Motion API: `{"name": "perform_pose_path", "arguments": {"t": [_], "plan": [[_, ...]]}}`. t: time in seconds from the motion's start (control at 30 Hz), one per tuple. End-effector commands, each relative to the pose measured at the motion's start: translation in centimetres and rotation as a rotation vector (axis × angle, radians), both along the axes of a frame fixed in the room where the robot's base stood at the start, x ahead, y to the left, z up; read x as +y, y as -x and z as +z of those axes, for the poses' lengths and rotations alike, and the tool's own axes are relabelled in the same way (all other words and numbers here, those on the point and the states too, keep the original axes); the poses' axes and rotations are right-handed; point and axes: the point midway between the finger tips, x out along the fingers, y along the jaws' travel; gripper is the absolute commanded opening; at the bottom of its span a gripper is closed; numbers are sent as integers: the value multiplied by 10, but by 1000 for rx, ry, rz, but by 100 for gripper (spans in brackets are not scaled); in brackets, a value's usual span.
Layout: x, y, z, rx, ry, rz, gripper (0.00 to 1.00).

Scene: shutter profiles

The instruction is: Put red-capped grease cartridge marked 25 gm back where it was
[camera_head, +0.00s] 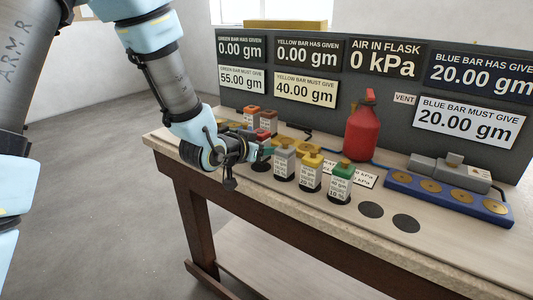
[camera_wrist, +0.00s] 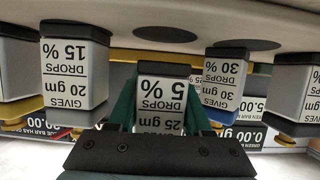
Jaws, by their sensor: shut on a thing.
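My gripper (camera_head: 262,154) is over the left part of the workbench. In the wrist view my gripper (camera_wrist: 163,115) is shut on a cartridge (camera_wrist: 162,92) whose label reads "gives 25 gm, drops 5 %", upside down in that picture. Its dark base points toward the bench top. Its cap is hidden in the wrist view; a dark red cap (camera_head: 262,134) shows just above my gripper in the head view and seems to be its cap. A dark round spot (camera_wrist: 165,33) lies near its base. I cannot tell whether the base touches the bench.
Close by stand a grey-capped (camera_head: 284,160), a yellow-capped (camera_head: 310,172) and a green-capped cartridge (camera_head: 341,184), with others behind. Free dark spots (camera_head: 371,209) lie to the right. A red flask (camera_head: 362,132) and a blue block (camera_head: 448,198) stand farther right; display panels (camera_head: 390,92) rise behind.

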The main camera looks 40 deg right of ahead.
Motion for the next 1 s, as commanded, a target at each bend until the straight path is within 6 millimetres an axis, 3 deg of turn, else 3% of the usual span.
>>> {"name": "perform_pose_path", "arguments": {"t": [0.17,0.57,0.6,0.83,1.0], "plan": [[0,0,-18,-1,0,-1,0],[0,0,-23,-1,2,0,0],[0,0,-23,-1,1,0,52],[0,0,-22,-1,1,0,78],[0,0,-22,-1,1,0,80]]}}
